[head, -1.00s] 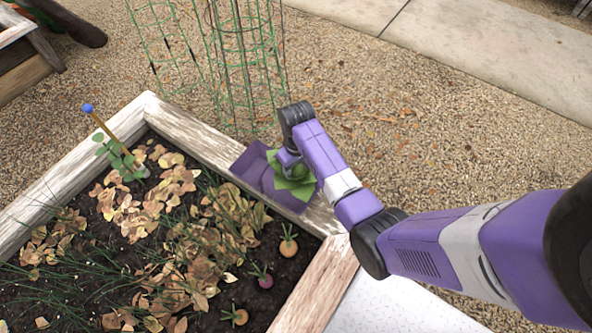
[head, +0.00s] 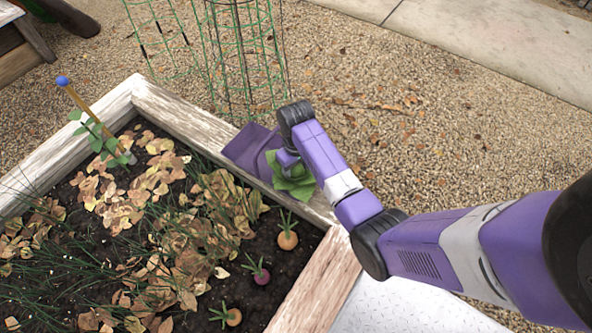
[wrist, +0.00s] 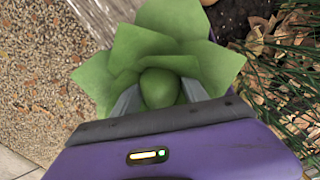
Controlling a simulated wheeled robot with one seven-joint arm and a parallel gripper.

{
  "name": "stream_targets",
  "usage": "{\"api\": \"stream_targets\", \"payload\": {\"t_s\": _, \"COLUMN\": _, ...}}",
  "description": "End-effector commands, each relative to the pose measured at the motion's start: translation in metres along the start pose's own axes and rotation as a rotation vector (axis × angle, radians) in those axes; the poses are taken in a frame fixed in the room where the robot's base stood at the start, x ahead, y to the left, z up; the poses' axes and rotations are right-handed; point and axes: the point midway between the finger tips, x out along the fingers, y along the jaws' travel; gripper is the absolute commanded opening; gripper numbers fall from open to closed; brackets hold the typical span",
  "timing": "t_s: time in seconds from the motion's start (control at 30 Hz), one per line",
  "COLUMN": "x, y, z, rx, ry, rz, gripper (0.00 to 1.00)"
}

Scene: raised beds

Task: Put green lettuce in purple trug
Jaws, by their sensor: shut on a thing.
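The green lettuce (head: 297,187) is held in my gripper (head: 287,163) above the far wooden edge of the bed. In the wrist view the lettuce (wrist: 135,55) is spread in front of my gripper (wrist: 158,93), with its rounded base between the two grey fingers. The purple trug (head: 246,147) is on the bed's wooden rim, just left of the lettuce in the head view. My arm and the lettuce hide its right part. I cannot tell whether the lettuce overlaps its opening or touches it.
The raised bed's wooden rim (head: 188,125) runs beside the trug. In the bed are several orange and purple root vegetables (head: 288,240), dry leaves and a blue-topped stake (head: 88,108). Green wire cages (head: 243,65) stand behind on gravel. The gravel at right is open.

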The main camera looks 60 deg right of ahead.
Motion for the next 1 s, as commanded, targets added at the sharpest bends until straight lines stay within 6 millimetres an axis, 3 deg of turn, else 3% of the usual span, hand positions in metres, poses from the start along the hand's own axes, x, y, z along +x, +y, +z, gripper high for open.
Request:
{"api": "stream_targets", "payload": {"t_s": 0.3, "x": 0.0017, "y": 0.0001, "z": -0.0003, "rx": 0.000, "ry": 0.001, "rz": 0.000, "gripper": 0.00}}
{"api": "stream_targets", "payload": {"t_s": 0.33, "x": 0.0017, "y": 0.0001, "z": -0.0003, "rx": 0.000, "ry": 0.001, "rz": 0.000, "gripper": 0.57}}
{"api": "stream_targets", "payload": {"t_s": 0.43, "x": 0.0018, "y": 0.0001, "z": -0.0002, "rx": 0.000, "ry": 0.001, "rz": 0.000, "gripper": 0.76}}
{"api": "stream_targets", "payload": {"t_s": 1.0, "x": 0.0021, "y": 0.0000, "z": 0.0000, "rx": 0.000, "ry": 0.000, "rz": 0.000, "gripper": 0.76}}
